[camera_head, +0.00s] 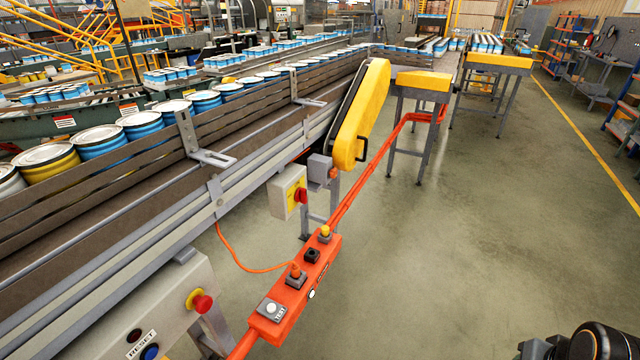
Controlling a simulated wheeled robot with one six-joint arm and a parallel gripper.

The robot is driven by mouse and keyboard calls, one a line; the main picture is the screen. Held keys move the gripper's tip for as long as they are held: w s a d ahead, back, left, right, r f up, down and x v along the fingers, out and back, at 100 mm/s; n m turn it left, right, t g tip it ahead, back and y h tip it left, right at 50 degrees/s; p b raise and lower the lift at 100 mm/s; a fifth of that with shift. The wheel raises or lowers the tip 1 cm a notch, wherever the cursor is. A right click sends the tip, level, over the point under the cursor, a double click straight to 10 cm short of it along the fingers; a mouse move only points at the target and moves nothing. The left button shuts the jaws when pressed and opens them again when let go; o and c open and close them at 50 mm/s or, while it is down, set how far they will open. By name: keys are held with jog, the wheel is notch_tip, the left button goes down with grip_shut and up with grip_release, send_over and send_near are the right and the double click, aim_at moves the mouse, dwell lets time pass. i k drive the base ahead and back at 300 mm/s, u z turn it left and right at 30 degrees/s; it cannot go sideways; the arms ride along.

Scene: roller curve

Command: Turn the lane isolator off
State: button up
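The likely lane isolator is a small cream box (287,192) with a red rotary handle (300,195) on a yellow plate. It is mounted on the near side of the conveyor, left of centre in the head view. The handle's exact angle is too small to tell. No label can be read on it. My gripper's fingers are not in view. Only a dark rounded part, probably of my arm, shows at the bottom right corner, far from the box.
An orange control rail (294,288) with several buttons stands in front of the box, with an orange cable (236,254) behind. A panel with a red mushroom button (201,302) is at lower left. A yellow guard (361,112) rises behind. The floor at right is clear.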

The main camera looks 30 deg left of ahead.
aim_at(301, 194)
jog(key=u, duration=0.35)
jog(key=i, duration=0.85)
jog(key=u, duration=1.3)
jog(key=i, duration=0.6)
jog(key=u, duration=0.7)
